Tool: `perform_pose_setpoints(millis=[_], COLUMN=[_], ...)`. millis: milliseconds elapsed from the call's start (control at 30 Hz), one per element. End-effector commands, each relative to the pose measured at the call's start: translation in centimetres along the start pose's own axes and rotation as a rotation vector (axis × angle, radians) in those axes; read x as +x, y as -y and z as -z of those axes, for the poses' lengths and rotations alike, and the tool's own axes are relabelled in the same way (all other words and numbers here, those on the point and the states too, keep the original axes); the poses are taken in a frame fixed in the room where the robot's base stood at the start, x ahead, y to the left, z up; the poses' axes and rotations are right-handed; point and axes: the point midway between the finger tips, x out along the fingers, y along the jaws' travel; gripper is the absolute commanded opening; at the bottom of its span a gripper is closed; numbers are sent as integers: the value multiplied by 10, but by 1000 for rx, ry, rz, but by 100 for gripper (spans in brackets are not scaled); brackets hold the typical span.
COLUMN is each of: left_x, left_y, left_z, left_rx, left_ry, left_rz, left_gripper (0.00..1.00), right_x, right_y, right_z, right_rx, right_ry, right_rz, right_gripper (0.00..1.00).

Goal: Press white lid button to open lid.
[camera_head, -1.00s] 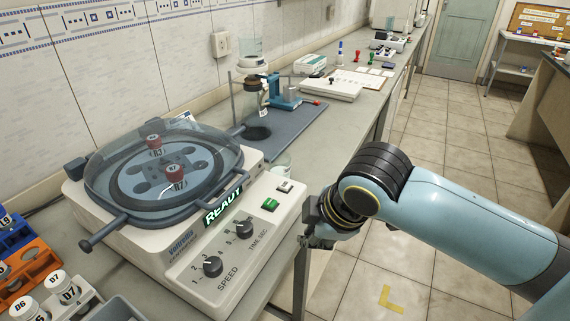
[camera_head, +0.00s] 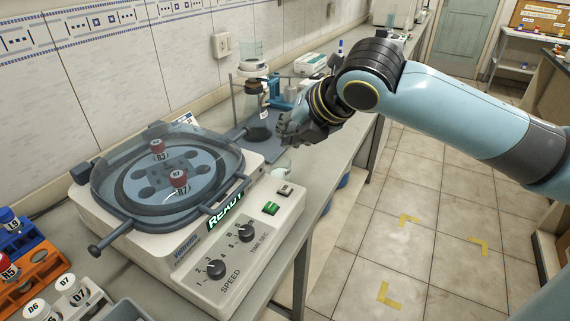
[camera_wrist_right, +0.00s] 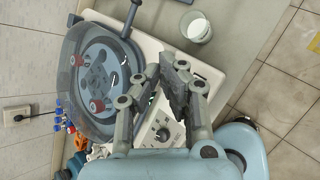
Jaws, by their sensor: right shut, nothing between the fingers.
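The centrifuge (camera_head: 190,265) stands on the bench with its clear domed lid (camera_head: 205,150) down over the rotor, where two red-capped tubes sit. The white lid button (camera_head: 286,190) is on the control panel's right end, beside the green button (camera_head: 271,208). My right gripper (camera_head: 284,138) is shut and empty, above and behind the white button, apart from it. In the right wrist view the shut fingers (camera_wrist_right: 160,68) point across the panel and hide the buttons; the lid (camera_wrist_right: 98,75) shows to their left. My left gripper is out of view.
The display (camera_head: 226,210) reads READY. A glass beaker (camera_wrist_right: 197,28) stands beyond the centrifuge. A stand with a flask (camera_head: 258,105) is behind my right gripper. Tube racks (camera_head: 35,265) are at the front left. Open floor lies right of the bench.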

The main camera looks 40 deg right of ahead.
Motion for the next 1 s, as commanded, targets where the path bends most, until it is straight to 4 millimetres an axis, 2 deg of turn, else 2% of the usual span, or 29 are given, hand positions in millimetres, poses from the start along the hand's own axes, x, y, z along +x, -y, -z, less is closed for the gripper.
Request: perform_pose_setpoints(millis=[267, 567, 767, 1000], left_x=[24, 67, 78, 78], left_y=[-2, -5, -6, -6], left_z=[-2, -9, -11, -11], left_rx=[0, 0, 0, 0], left_ry=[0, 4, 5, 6], left_rz=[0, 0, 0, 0], left_gripper=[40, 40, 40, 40], right_x=[17, 47, 59, 61], right_y=[12, 35, 44, 44], right_z=[13, 35, 44, 44], right_rx=[1, 1, 1, 1], right_ry=[-1, -1, 0, 0], right_rz=[1, 2, 1, 0], right_gripper=[0, 0, 0, 0])
